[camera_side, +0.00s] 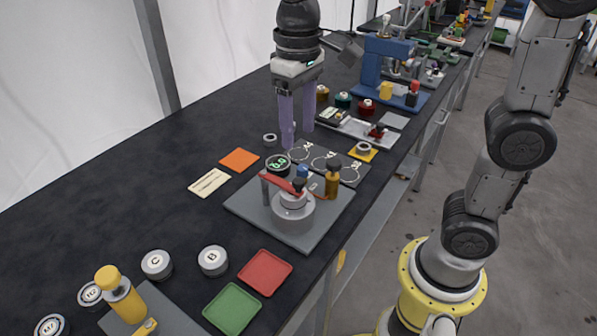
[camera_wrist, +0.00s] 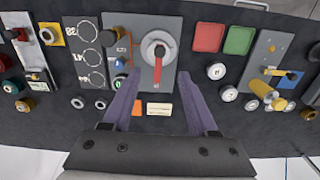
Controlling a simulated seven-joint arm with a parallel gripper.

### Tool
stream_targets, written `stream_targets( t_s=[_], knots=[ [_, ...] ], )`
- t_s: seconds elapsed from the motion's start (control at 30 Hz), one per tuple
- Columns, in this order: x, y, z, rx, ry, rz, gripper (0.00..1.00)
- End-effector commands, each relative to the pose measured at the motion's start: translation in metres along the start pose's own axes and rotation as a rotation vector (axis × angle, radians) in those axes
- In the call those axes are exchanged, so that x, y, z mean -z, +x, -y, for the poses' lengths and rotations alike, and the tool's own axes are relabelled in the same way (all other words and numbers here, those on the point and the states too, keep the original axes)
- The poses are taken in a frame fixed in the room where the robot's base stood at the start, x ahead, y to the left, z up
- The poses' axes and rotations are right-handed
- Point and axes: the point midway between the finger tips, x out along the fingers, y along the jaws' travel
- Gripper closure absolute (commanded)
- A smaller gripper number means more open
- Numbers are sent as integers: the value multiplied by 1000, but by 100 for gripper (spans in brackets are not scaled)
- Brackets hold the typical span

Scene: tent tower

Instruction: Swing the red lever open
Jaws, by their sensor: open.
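The red lever (camera_side: 281,183) sits on top of a round grey metal body (camera_side: 293,212) on a grey base plate (camera_side: 325,218). In the side view it points toward the upper left, close to a grey post and a dial marked in green. In the wrist view the lever (camera_wrist: 158,72) points down from the round body toward my gripper. My gripper (camera_side: 297,138) has two purple fingers, spread apart and empty. It hangs behind the base plate, apart from the lever. In the wrist view the fingers (camera_wrist: 160,97) stand either side of the lever's line.
An orange card (camera_side: 239,159) and a cream label (camera_side: 209,182) lie left of the plate. An amber cylinder (camera_side: 332,184) stands on the plate. Red (camera_side: 265,272) and green (camera_side: 232,308) trays lie in front. A blue press (camera_side: 388,65) stands behind. The table's left side is clear.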

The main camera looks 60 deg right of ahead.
Motion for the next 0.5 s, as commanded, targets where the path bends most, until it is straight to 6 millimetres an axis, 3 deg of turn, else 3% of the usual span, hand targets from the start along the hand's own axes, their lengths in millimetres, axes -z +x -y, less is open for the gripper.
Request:
stream_targets(
  t_s=[0.3,0.5],
  knots=[
    [-1,64,0,-1,0,4,41],
    [0,93,0,-1,0,3,41]
  ],
)
